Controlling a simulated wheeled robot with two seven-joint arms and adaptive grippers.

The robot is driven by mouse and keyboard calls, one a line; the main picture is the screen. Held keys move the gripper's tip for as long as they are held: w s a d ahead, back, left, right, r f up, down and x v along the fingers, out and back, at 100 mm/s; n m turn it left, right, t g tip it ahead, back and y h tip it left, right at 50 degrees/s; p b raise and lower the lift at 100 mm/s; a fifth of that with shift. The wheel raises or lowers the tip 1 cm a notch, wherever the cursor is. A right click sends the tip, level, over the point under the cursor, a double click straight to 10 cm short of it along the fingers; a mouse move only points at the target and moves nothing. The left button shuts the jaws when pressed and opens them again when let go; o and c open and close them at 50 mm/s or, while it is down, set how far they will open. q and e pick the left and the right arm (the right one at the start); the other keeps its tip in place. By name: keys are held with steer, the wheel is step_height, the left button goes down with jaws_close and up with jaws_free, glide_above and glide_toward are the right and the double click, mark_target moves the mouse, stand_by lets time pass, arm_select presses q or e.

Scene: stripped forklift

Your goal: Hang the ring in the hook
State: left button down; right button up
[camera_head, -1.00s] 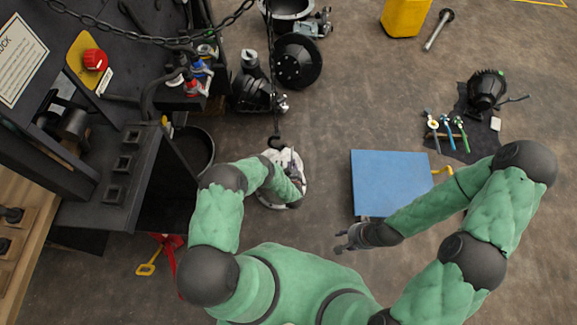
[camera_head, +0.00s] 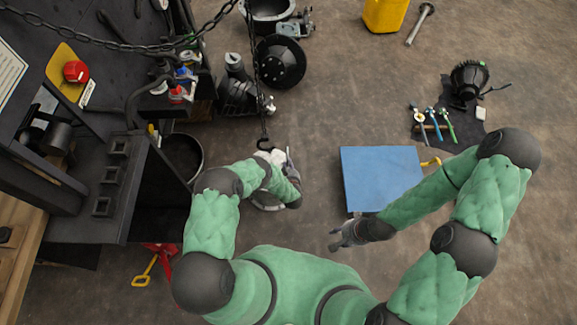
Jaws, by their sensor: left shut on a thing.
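The dark hook (camera_head: 264,144) hangs at the low end of a vertical chain, just above my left forearm in the picture. A pale round part (camera_head: 276,158) shows in pieces behind that forearm, right below the hook. The ring itself cannot be told apart clearly there. My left gripper (camera_head: 289,158) is mostly hidden by my own arm, close to the pale part and a little right of the hook. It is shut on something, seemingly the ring. The hook and the pale part look close, but I cannot tell whether they touch. My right gripper (camera_head: 336,240) is empty, with its fingers apart.
A blue-topped platform (camera_head: 380,178) stands right of centre. The black forklift frame (camera_head: 105,195) fills the left side, with a dark round bin (camera_head: 183,157) beside it. Black machine parts (camera_head: 279,62) lie behind the hook. Tools lie on a dark mat (camera_head: 465,146) at right.

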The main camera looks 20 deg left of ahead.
mark_target(287, 152)
arm_select(q)
steer(key=shift+a+r+p, duration=0.1)
steer(key=shift+r+p, duration=2.3)
steer(key=shift+r, duration=1.15)
steer(key=s+a, duration=0.2)
steer(key=a, duration=0.5)
steer(key=shift+a+f, duration=0.25)
steer(key=shift+f+b, duration=0.1)
steer(key=shift+b, duration=0.2)
steer(key=shift+s+a+f+b, duration=0.1)
steer(key=shift+a+f+b, duration=0.15)
steer(key=shift+f+b, duration=0.2)
steer(key=shift+s+a+f+b, duration=0.1)
steer(key=shift+a+f+b, duration=0.1)
steer(key=shift+f+b, duration=0.25)
